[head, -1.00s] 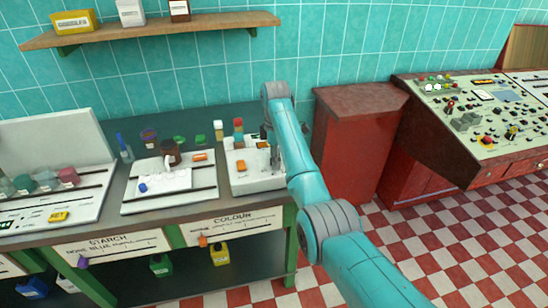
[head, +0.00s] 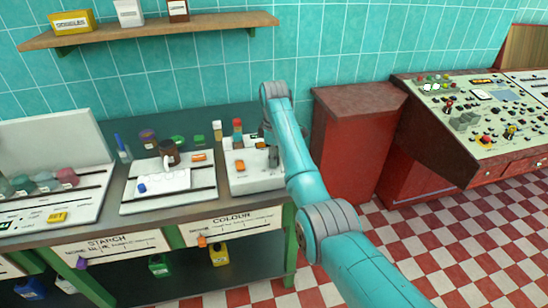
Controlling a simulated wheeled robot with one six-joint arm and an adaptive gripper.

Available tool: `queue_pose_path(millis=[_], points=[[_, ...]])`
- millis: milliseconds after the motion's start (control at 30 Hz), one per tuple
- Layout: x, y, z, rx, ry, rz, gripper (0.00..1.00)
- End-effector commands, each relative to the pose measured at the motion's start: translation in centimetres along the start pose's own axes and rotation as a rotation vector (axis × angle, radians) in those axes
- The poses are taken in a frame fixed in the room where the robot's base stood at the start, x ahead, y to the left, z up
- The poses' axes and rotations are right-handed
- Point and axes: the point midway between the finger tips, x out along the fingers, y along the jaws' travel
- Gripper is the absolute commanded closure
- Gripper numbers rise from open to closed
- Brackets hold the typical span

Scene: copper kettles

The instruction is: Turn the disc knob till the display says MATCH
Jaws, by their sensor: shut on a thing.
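The white colour-measuring box (head: 243,184) stands at the right end of the bench, with a small orange part and dark parts on its top. My gripper (head: 272,157) is small and partly hidden by my teal arm at the right side of this box. It is low at the box and shut on what appears to be the disc knob. The knob itself is hidden behind the gripper and arm. The display's wording cannot be read from here.
A white tray (head: 140,203) with a brown mug (head: 169,153) stands left of the box. Bottles with red and white caps stand behind it. A red cabinet (head: 352,145) and a sloped control desk (head: 480,118) are to the right. The checked floor in front is clear.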

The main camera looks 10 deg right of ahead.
Motion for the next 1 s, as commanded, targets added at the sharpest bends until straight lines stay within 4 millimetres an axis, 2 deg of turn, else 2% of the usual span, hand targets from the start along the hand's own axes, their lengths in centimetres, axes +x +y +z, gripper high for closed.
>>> queue_pose_path(millis=[500, 1000], points=[[0.07, 0.00, 0.02, 0.347, 0.000, -0.001, 0.98], [0.08, 0.00, 0.03, 0.428, 0.000, -0.001, 0.98]])
